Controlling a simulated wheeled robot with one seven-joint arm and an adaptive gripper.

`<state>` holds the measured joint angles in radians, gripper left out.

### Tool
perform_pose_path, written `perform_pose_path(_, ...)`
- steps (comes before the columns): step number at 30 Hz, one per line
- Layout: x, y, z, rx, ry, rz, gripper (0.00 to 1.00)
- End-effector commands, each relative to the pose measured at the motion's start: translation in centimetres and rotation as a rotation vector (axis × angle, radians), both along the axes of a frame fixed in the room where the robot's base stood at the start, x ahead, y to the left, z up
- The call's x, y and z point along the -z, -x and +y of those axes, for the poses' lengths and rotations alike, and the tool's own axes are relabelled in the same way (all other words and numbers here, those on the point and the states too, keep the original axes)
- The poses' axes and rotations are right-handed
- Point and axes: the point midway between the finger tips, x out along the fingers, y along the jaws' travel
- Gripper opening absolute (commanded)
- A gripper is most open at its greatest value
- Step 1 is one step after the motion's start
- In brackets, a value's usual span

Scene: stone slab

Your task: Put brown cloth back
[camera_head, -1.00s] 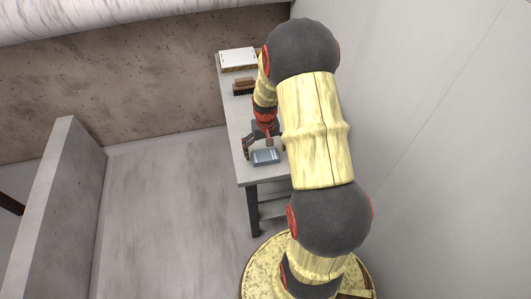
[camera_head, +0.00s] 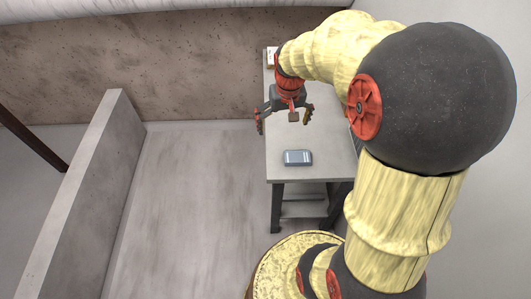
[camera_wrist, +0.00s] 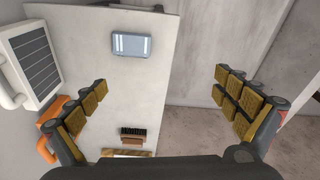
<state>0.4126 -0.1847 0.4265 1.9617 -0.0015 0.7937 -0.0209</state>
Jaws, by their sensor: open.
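I cannot make out a brown cloth for sure in either view. A small brown item with a dark bristle-like edge (camera_wrist: 132,136) lies on the slab-like table (camera_wrist: 140,85) in the wrist view; it looks more like a brush. My gripper (camera_head: 284,121) is open and empty, raised above the left edge of the table (camera_head: 318,172) in the head view. Its spread fingers (camera_wrist: 161,82) show padded tips in the wrist view. A blue-grey box (camera_head: 298,157) lies near the table's front edge, apart from the fingers; it also shows in the wrist view (camera_wrist: 131,46).
In the wrist view, a white-framed dark panel (camera_wrist: 33,62) and an orange thing (camera_wrist: 52,122) are at the left. A white, wood-edged block (camera_wrist: 125,153) is partly hidden by my gripper. A low wall (camera_head: 85,185) stands left; the floor between is clear.

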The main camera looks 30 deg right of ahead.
Motion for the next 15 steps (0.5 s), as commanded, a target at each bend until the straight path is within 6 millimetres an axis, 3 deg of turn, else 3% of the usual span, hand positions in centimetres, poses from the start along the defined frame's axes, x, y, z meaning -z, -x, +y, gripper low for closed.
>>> perform_pose_path(1,-2.6,0.7,2.5,-0.045,0.015,-0.039,1.0)
perform_pose_path(6,-8.8,4.6,9.5,-0.174,0.048,-0.15,1.0)
perform_pose_path(10,-11.7,8.5,13.7,-0.267,0.061,-0.232,1.0)
perform_pose_path(15,-13.2,12.7,16.9,-0.353,0.064,-0.309,1.0)
